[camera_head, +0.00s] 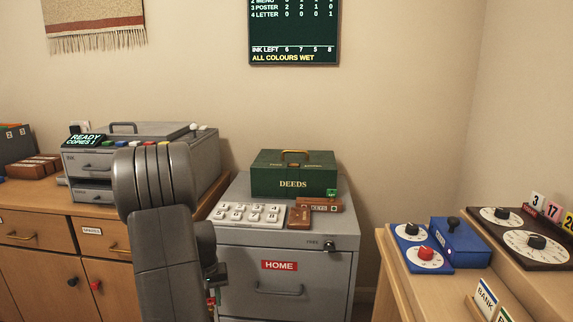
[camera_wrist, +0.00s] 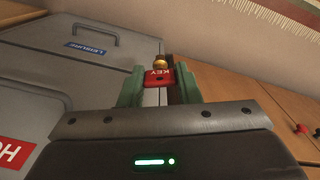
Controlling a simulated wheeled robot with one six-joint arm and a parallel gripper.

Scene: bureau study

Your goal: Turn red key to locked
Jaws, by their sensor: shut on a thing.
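A red key (camera_wrist: 157,77) with "KEY" on its bow shows in the wrist view, between the green fingers of my gripper (camera_wrist: 158,84). The gripper is shut on it. A brass round part (camera_wrist: 159,62) sits at the key's far end; I cannot tell whether the key is in a lock there. In the head view my gripper (camera_head: 212,290) is largely hidden behind my arm, beside the left side of the grey cabinet (camera_head: 345,275). The locked and unlocked marks cannot be made out.
The grey cabinet has drawers labelled HOME (camera_head: 279,265) and LEISURE (camera_wrist: 92,46). A green DEEDS box (camera_head: 293,185) and a keypad (camera_head: 251,213) stand on top. A wooden cabinet (camera_head: 40,265) is at left. A blue dial panel (camera_head: 412,263) is at right.

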